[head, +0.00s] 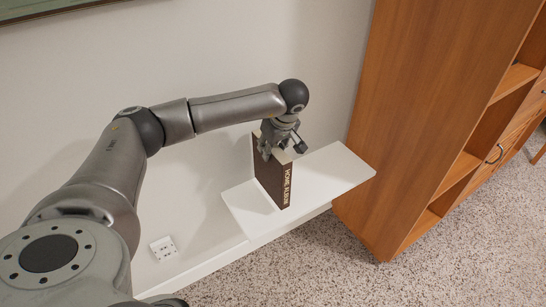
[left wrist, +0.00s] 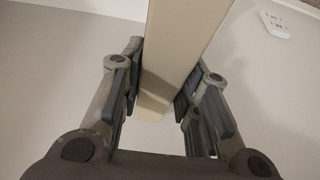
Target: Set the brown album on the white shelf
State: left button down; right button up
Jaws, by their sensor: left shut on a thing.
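The brown album (head: 273,177) stands upright at the white shelf (head: 335,172), with its spine lettered "HOME ALBUM" facing me. My left gripper (head: 279,152) is above the album and shut on its upper part. In the left wrist view, the gripper's two fingers (left wrist: 158,90) press on both sides of the album's pale page edge (left wrist: 180,45). The album's lower end appears to be at the shelf surface; I cannot tell whether it touches. My right gripper is not in view.
A tall wooden cabinet (head: 425,110) stands close to the shelf's right end. A wall socket (head: 163,248) is at the lower left of the shelf. The shelf is bare to the right of the album. Speckled carpet (head: 310,270) lies below.

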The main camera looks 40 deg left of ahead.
aim_at(271, 170)
pick_arm(q)
jog(key=f, duration=0.2)
jog(key=w+f, duration=0.1)
jog(key=shift+f, duration=0.4)
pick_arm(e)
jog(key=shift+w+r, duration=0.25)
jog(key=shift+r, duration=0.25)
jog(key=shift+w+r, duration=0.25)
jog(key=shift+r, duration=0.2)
pick_arm(q)
jog(key=shift+f+b, duration=0.15)
jog(key=shift+b, duration=0.15)
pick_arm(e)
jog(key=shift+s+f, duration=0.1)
pick_arm(q)
jog(key=c, duration=1.1)
grip_release()
jog(key=shift+s, duration=0.15)
